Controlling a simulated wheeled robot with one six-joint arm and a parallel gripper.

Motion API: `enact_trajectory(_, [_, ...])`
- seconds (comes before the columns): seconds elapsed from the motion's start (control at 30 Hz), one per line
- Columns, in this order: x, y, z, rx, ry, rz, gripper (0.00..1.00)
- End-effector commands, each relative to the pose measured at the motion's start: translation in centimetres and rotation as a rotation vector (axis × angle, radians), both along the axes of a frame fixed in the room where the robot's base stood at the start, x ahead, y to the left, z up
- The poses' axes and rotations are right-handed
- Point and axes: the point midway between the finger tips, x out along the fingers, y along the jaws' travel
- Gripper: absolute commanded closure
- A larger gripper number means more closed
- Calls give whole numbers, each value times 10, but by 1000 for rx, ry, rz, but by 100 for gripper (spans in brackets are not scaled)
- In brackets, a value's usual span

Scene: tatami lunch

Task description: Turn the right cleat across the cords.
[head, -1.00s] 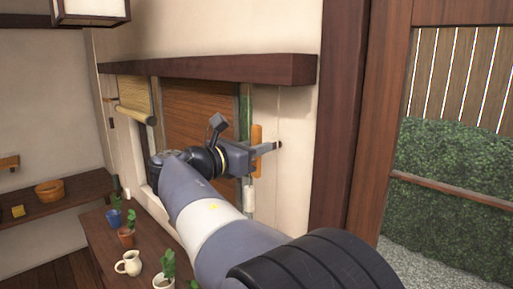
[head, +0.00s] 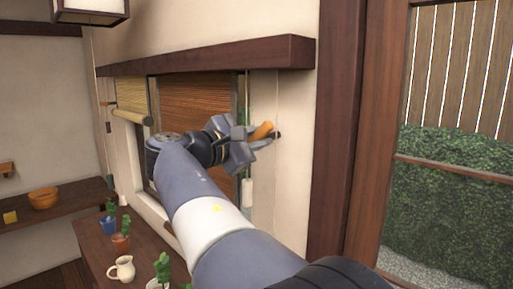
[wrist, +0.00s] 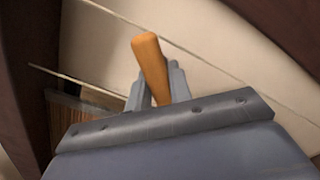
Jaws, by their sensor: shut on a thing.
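The right cleat (head: 263,130) is an orange wooden bar at the wall right of the window. It is tilted, neither upright nor level. In the wrist view the cleat (wrist: 151,62) stands up between the fingers, its rounded end beyond them. My gripper (head: 258,141) is shut on the cleat; in the wrist view the fingers (wrist: 158,92) press on both its sides. Thin pale cords (wrist: 200,58) run along the wall behind the cleat in the wrist view. The cleat's pivot and its contact with the cords are hidden.
A dark wooden ledge (head: 215,56) juts out above the window. A rolled blind (head: 131,98) hangs at left and a slatted blind (head: 200,95) beside it. A white cord weight (head: 247,193) hangs below my gripper. Potted plants and a jug (head: 122,268) stand on the lower shelf.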

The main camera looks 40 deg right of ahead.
Motion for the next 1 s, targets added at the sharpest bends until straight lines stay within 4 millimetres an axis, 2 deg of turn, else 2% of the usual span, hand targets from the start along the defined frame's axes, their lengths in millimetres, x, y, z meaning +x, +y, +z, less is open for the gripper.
enact_trajectory(0.03, [-1, 0, -5, 4, -45, 0, 100])
enact_trajectory(0.6, [-3, 0, -10, 44, -551, -1, 100])
enact_trajectory(1.0, [-4, 0, -10, 59, -743, -2, 100])
